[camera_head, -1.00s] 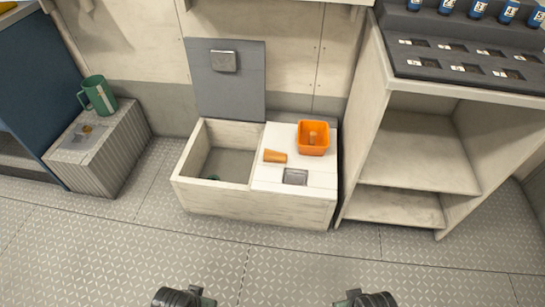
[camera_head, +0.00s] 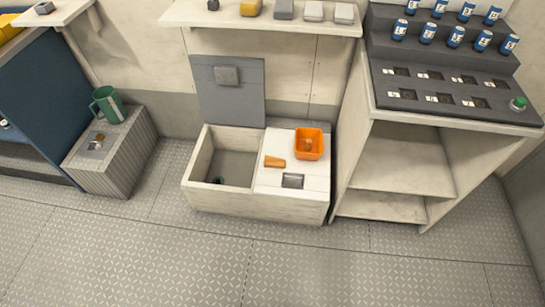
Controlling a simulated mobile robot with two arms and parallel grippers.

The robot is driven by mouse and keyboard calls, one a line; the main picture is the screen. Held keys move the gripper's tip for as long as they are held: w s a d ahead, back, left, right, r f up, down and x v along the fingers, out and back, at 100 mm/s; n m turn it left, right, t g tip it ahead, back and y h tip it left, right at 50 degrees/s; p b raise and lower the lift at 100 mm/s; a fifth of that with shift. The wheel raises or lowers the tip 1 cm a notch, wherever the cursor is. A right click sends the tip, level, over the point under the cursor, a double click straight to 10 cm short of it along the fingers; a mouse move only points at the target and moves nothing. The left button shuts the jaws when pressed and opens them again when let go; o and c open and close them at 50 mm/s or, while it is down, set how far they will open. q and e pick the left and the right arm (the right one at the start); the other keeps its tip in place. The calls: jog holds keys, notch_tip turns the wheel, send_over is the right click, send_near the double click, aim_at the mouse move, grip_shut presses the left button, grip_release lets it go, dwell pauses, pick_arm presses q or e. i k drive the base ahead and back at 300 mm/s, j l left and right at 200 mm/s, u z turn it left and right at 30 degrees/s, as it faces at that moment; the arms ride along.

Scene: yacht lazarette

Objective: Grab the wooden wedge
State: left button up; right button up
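A tan-orange wooden piece, which looks like the wedge (camera_head: 274,162), lies on the closed white lid (camera_head: 264,181) of a low pale locker. It lies just left of an orange square bin (camera_head: 315,152). A small brownish item (camera_head: 308,145) shows inside the bin; its shape is too small to tell. Neither of my grippers is in view.
The locker's left compartment is open, its grey lid (camera_head: 230,100) raised against the wall. A green mug (camera_head: 108,105) stands on a ribbed box (camera_head: 118,160) at left. A shelf unit (camera_head: 390,165) adjoins on the right. The floor (camera_head: 180,255) in front is clear.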

aim_at(270, 161)
jog(key=i+j+z, duration=0.1)
jog(key=j, duration=0.4)
jog(key=i+j+z, duration=0.15)
jog(key=j, duration=0.35)
jog(key=i+j+z, duration=0.1)
jog(key=j, duration=0.45)
jog(key=i+j+z, duration=0.1)
jog(key=j, duration=0.45)
jog(key=i+j+z, duration=0.15)
jog(key=j, duration=0.4)
